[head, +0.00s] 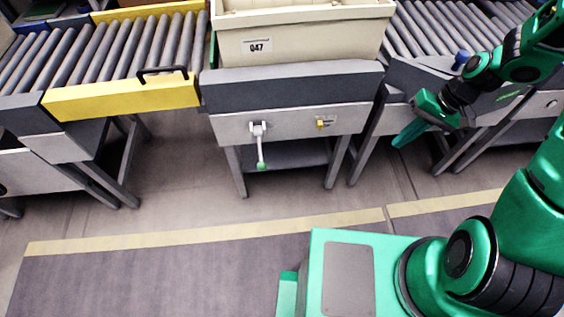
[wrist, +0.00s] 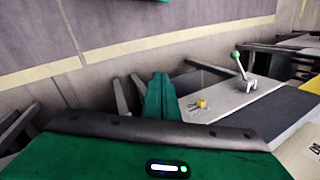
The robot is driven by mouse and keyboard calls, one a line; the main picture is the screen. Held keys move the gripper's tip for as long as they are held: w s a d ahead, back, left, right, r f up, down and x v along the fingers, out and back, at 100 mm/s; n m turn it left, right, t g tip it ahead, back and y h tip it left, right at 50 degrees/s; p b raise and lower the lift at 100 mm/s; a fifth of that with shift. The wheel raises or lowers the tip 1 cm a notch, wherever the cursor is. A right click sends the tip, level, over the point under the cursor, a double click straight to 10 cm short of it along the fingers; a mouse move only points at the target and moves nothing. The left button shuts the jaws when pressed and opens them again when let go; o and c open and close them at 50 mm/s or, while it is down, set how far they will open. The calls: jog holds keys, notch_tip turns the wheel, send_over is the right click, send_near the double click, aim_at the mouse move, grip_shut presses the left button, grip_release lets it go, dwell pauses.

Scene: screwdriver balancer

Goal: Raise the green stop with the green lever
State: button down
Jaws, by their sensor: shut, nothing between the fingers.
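The green lever is a pale arm with a green knob (head: 262,166), hinged on the front panel of the middle station and hanging down. It also shows in the wrist view, where its green knob (wrist: 235,54) points upward in that picture. A thin green strip (head: 213,50) at the left side of the bin may be the green stop; most of it is hidden. My gripper (head: 399,140) is to the right of the lever, clear of it, with its fingers together and empty. Its closed fingers (wrist: 158,80) show in the wrist view, apart from the lever.
A beige bin (head: 310,32) labelled Q47 sits above the panel. A small yellow knob (head: 323,123) is right of the lever. A yellow gate (head: 120,95) with a black handle closes the left rollers. Table legs stand below; the floor in front is clear.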

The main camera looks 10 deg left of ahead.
aim_at(260, 148)
jog(key=a+f+m+t+y, duration=0.2)
jog(key=a+f+y, duration=0.3)
jog(key=a+f, duration=0.5)
jog(key=w+a+f+m+t+y, duration=0.1)
jog(key=a+f+m+y, duration=0.4)
jog(key=a+f, duration=0.5)
jog(key=shift+a+f+t, duration=0.3)
jog(key=shift+a+t, duration=0.3)
jog(key=shift+a, duration=3.7)
jog(key=x, duration=1)
jog(key=shift+s+r, duration=0.55)
jog(key=shift+s, duration=0.3)
jog(key=shift+s+r, duration=0.6)
jog(key=shift+s, duration=0.25)
